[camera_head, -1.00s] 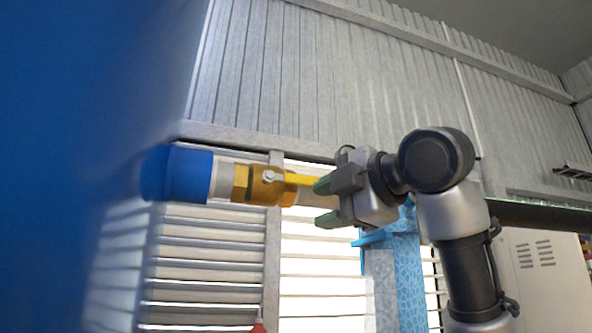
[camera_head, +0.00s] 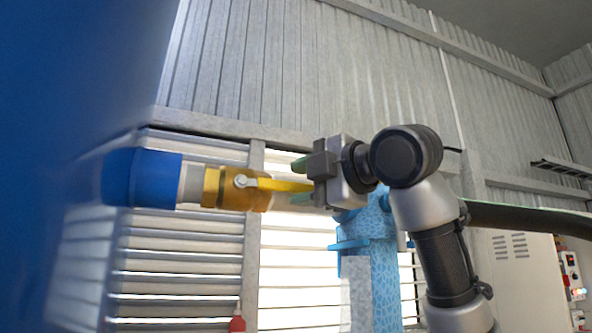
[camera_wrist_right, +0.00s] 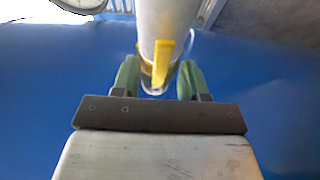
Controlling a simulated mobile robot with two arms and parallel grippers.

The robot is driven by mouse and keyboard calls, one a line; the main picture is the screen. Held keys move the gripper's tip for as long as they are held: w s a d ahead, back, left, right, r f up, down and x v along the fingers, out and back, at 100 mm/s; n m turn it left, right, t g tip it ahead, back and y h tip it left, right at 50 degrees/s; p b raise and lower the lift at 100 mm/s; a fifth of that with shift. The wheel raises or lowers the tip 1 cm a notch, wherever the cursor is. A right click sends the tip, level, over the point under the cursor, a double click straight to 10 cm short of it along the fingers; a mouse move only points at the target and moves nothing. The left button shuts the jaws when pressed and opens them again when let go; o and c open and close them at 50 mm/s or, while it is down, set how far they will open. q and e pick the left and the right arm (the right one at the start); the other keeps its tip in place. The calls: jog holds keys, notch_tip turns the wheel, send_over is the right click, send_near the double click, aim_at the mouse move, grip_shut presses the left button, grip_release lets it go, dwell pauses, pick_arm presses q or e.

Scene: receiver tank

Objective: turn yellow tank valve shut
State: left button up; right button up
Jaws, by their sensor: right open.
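The brass ball valve (camera_head: 223,189) sits on a pale pipe stub with a blue collar, coming off the blue tank (camera_head: 60,120). Its yellow lever (camera_head: 275,184) points right, roughly in line with the pipe. My right gripper (camera_head: 300,181) is open, with one green finger above the lever's free end and one below it. In the right wrist view the yellow lever (camera_wrist_right: 162,62) lies between the green fingers (camera_wrist_right: 158,80), with a gap on each side. My left gripper is not in view.
A blue patterned post (camera_head: 382,265) stands behind my right arm. A louvred window (camera_head: 180,275) and a corrugated wall (camera_head: 300,80) are behind the valve. A cabinet (camera_head: 525,275) is at the right. In the right wrist view a round gauge (camera_wrist_right: 82,3) shows at the top left.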

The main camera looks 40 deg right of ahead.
jog(key=shift+w+a, duration=0.25)
jog(key=shift+w, duration=0.15)
jog(key=shift+d, duration=0.15)
grip_shut()
jog(key=shift+s, duration=0.1)
